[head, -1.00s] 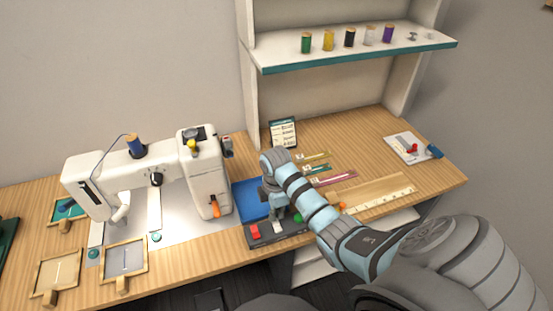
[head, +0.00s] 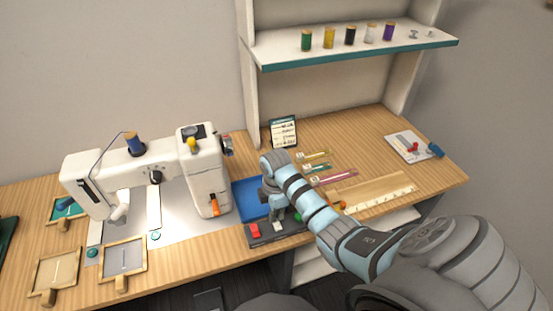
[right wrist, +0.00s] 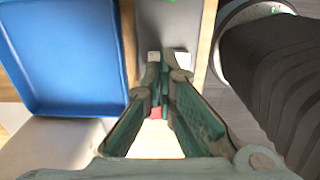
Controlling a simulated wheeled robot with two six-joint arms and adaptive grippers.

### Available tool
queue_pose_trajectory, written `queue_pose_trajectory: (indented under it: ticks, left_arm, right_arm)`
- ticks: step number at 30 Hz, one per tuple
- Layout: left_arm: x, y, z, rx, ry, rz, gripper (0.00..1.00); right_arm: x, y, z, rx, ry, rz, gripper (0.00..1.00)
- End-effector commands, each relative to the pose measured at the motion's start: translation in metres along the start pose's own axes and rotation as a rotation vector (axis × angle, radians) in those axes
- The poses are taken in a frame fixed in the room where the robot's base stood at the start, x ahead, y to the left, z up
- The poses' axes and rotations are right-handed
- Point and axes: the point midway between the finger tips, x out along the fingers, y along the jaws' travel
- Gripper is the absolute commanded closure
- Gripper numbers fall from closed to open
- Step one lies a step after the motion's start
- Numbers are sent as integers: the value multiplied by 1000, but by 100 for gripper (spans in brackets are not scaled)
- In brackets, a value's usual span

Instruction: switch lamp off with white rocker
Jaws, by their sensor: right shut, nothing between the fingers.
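A dark switch panel (head: 262,239) lies at the front edge of the wooden table. It carries a red switch (head: 254,230) at its left, the white rocker (head: 278,227) in the middle and a green one at its right, partly behind my arm. My right gripper (right wrist: 164,72) is shut and empty, pointing down over the panel. In the right wrist view, white parts of the rocker (right wrist: 182,60) show on both sides of the fingertips. I cannot tell whether they touch it. No lamp can be clearly made out. My left gripper is not in view.
A blue tray (head: 246,207) lies right behind the panel. A white sewing machine (head: 205,180) stands to the left, with small wooden frames (head: 123,258) before it. A ruler (head: 380,196) and pencil-like items lie to the right. A shelf (head: 350,50) with thread spools hangs above.

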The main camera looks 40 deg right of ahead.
Motion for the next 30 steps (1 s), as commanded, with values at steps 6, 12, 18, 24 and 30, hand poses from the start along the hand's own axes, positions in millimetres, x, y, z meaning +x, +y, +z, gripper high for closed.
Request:
queue_pose_trajectory:
  ticks: [6, 12, 18, 24, 30]
  left_arm:
    - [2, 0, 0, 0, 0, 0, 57]
    - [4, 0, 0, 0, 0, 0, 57]
    - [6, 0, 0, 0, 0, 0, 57]
    - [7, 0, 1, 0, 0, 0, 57]
    - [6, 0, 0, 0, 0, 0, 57]
  right_arm:
    - [4, 0, 0, 0, 0, -1, 100]
    - [7, 0, 0, 0, 0, -1, 100]
    - [10, 0, 0, 0, 0, 0, 100]
    - [13, 0, 0, 0, 0, 0, 100]
    - [12, 0, 0, 0, 0, -1, 100]
